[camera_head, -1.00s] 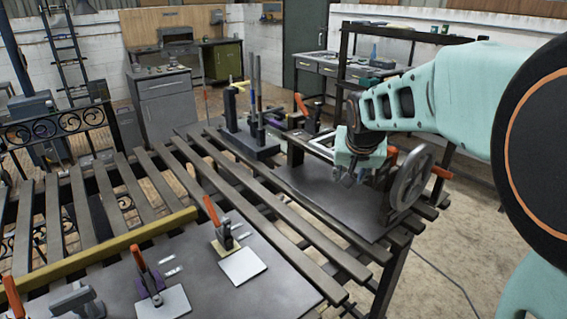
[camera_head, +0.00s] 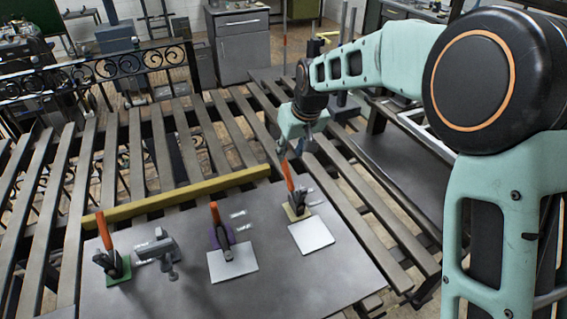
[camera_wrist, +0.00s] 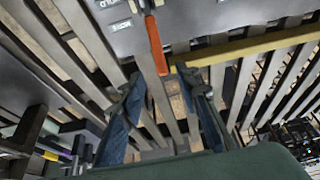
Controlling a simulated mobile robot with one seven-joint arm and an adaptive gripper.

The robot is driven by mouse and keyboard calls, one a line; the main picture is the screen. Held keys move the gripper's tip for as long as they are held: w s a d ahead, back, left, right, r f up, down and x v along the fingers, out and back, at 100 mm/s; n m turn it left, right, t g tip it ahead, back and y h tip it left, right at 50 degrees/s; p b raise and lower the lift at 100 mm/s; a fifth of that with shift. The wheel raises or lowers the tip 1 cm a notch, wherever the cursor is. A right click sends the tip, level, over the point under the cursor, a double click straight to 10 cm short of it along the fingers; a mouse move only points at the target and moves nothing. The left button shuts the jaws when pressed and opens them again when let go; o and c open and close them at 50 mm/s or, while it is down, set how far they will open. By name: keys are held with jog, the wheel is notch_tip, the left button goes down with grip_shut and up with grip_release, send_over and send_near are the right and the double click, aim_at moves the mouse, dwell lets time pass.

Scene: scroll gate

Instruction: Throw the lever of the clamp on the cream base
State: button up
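The clamp on the cream base (camera_head: 297,213) is the rightmost toggle clamp on the grey plate. Its orange lever (camera_head: 287,176) stands up, tilted slightly, beside a pale square pad (camera_head: 311,235). My gripper (camera_head: 289,157) is just above the lever's top end. In the wrist view my gripper (camera_wrist: 158,78) is open, its two blue fingers apart. The orange lever (camera_wrist: 155,45) points toward the gap between the fingertips, with its end close to them. I cannot tell whether they touch. The clamp's base is mostly out of the wrist view.
Clamps with orange levers stand on a purple base (camera_head: 222,236) and a green base (camera_head: 117,272). A grey metal clamp (camera_head: 160,250) lies between them. A yellow bar (camera_head: 178,199) runs behind the plate. The slatted bench behind is mostly clear.

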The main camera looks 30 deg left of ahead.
aim_at(286, 166)
jog(key=p+x, duration=0.1)
jog(key=x, duration=0.8)
jog(key=shift+w+f, duration=0.1)
jog(key=shift+f, duration=0.1)
jog(key=shift+c, duration=0.4)
grip_shut()
